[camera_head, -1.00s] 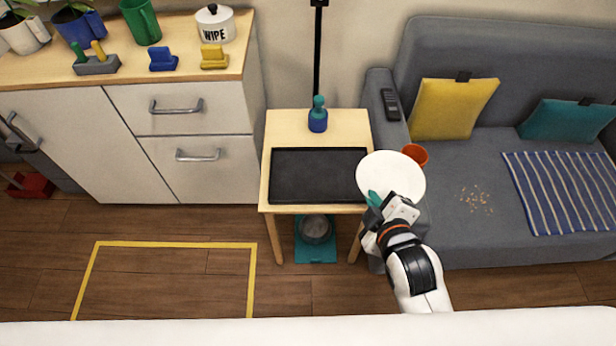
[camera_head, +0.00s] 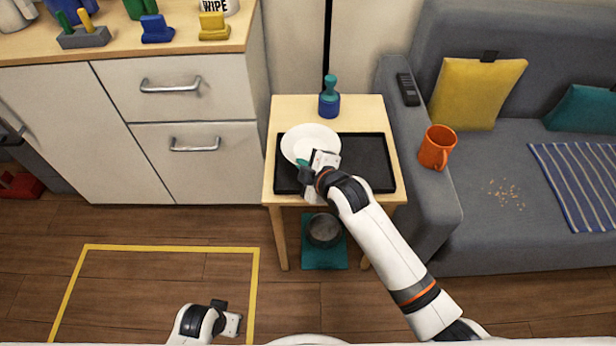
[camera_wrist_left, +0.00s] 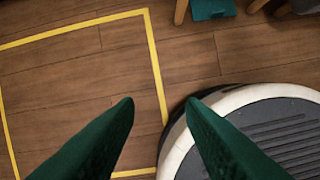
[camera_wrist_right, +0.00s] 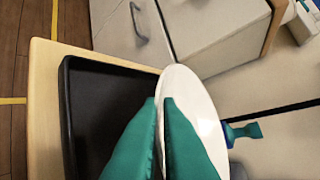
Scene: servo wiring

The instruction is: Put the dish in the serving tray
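The dish is a round white plate (camera_head: 308,142). It is over the left part of the black serving tray (camera_head: 367,160), which lies on a small wooden side table. My right gripper (camera_head: 304,163) is shut on the plate's near rim. I cannot tell whether the plate touches the tray. My left gripper (camera_wrist_left: 160,104) is open and empty above the floor; it shows at the bottom of the head view (camera_head: 236,320).
A blue and teal bottle (camera_head: 329,98) stands behind the tray on the table (camera_head: 360,112). An orange mug (camera_head: 437,148) and a remote (camera_head: 408,89) rest on the sofa's armrest. A cabinet (camera_head: 190,140) stands left. The tray's right half is clear.

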